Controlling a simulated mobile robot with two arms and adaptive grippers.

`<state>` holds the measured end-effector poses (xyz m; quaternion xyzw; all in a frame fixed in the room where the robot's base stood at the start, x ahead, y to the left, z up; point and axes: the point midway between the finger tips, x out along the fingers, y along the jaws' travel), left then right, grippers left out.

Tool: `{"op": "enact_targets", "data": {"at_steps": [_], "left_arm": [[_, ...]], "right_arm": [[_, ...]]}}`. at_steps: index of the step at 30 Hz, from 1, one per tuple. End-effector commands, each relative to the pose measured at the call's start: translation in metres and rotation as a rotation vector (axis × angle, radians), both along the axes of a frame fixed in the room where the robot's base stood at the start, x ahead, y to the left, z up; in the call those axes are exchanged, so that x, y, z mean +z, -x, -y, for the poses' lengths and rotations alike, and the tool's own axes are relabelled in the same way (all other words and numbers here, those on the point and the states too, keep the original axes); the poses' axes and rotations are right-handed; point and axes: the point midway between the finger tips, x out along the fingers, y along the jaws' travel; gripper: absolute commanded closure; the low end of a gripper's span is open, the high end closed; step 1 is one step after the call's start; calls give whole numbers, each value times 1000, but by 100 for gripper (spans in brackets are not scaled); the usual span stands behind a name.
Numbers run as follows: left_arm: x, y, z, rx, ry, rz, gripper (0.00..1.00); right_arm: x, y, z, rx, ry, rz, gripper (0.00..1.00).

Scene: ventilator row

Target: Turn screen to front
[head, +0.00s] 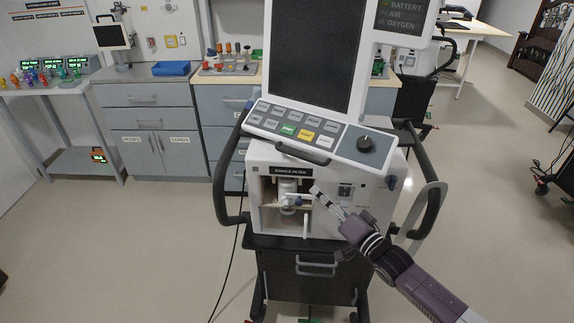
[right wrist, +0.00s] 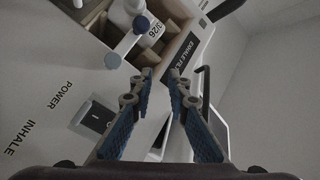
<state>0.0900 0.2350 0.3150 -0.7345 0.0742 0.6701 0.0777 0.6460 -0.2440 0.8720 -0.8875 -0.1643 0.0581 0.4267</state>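The ventilator's screen (head: 315,55) is a large dark panel in a white frame, in the upper middle of the head view. Its top is cut off by the picture edge. My right gripper (head: 318,195) is below the screen, in front of the ventilator's white body (head: 365,175), beside the open exhale filter bay. In the right wrist view its blue-padded fingers (right wrist: 159,76) are apart, with nothing between them. My left gripper is not in view.
Cabinets and a counter (head: 150,72) stand behind. A cable (head: 229,270) lies on the floor, left. Floor is clear at right.

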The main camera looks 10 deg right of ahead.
Motion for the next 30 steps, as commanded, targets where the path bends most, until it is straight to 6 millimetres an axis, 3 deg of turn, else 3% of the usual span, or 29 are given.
{"op": "enact_targets", "data": {"at_steps": [1,3,7,14,24,30], "left_arm": [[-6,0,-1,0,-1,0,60],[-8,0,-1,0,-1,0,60],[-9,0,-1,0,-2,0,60],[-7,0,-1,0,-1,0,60],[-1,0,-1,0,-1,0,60],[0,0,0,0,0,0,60]], "right_arm": [[25,-2,-5,34,-51,44,84],[53,-2,-11,73,-117,80,84],[79,0,-17,114,-179,112,84],[86,-8,-22,117,-189,116,84],[96,-51,-42,115,-186,115,84],[97,-66,-49,115,-185,113,84]]}}
